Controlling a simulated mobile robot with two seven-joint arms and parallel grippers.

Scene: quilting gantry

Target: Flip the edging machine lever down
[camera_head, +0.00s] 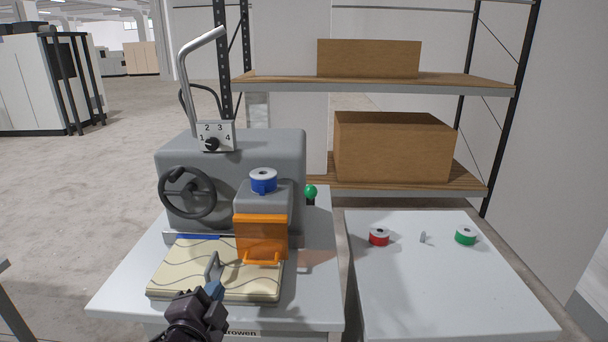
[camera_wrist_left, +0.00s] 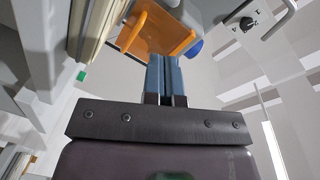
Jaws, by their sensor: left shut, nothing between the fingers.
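The grey edging machine (camera_head: 240,150) stands on a white table. A tall bent silver lever (camera_head: 188,90) rises from its upper left side, its top end bent to the right. A green knob (camera_head: 311,191) shows at the machine's right side; what it is attached to is mostly hidden. My left gripper (camera_head: 215,290) is low in front of the machine, over the front of the cream fabric pad (camera_head: 170,273), apart from the tall lever. Its blue fingers (camera_wrist_left: 166,76) are closed together and empty. In the left wrist view they point towards the orange guard (camera_wrist_left: 150,30). My right gripper is not in view.
A black handwheel (camera_head: 188,193), a numbered dial (camera_head: 212,143) and a blue spool (camera_head: 263,180) are on the machine. The right table (camera_head: 440,290) holds a red spool (camera_head: 379,237) and a green spool (camera_head: 465,236). A shelf with cardboard boxes (camera_head: 393,147) stands behind.

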